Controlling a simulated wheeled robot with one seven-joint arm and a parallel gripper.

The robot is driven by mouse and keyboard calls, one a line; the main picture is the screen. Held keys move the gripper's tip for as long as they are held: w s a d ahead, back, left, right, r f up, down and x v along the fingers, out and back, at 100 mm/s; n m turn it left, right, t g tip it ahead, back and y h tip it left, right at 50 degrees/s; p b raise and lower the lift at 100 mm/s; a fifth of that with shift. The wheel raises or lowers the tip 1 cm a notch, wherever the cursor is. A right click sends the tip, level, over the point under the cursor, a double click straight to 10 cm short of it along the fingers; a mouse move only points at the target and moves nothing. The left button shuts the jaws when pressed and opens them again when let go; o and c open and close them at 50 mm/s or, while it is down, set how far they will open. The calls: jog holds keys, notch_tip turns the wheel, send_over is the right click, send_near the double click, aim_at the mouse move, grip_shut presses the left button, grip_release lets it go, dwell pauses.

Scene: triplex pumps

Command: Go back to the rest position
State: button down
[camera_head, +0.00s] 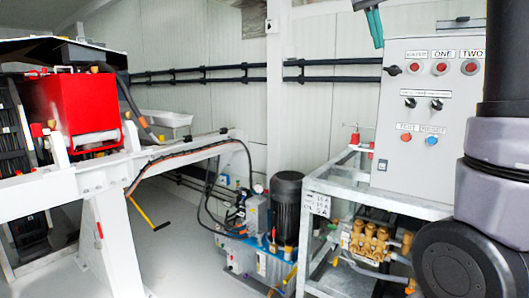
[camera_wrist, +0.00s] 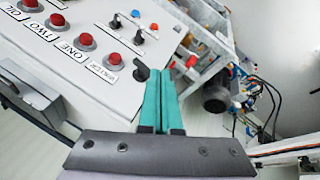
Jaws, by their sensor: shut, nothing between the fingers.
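My gripper (camera_head: 373,22) shows at the top of the head view, its teal fingers pointing down beside the upper left of the grey control panel (camera_head: 387,145). In the wrist view my gripper (camera_wrist: 168,78) has its two teal fingers side by side, shut and empty. A black rotary switch (camera_wrist: 141,72) lies just left of the fingertips in that view; I cannot tell whether they touch. In the head view the switch (camera_head: 392,70) sits below the fingers with a visible gap. My dark and grey arm stands at the right of the head view.
The panel carries red buttons (camera_head: 440,68) and stands on a metal frame (camera_head: 330,187) with a brass pump (camera_head: 370,242). A black motor (camera_head: 287,200) stands left of it. A white beam (camera_head: 110,178) and red tank (camera_head: 78,108) fill the left. Grey floor (camera_head: 165,250) shows between.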

jog(key=s+a+f+m+t+y, duration=0.1)
jog(key=s+a+f+t+y, duration=0.1)
jog(key=s+f, duration=0.7)
jog(key=s+a+f+t+y, duration=0.3)
jog(key=s+a+f+y, duration=0.1)
jog(key=s+f, duration=0.6)
jog(key=shift+a+f+m, duration=0.4)
jog(key=shift+a+f, duration=0.1)
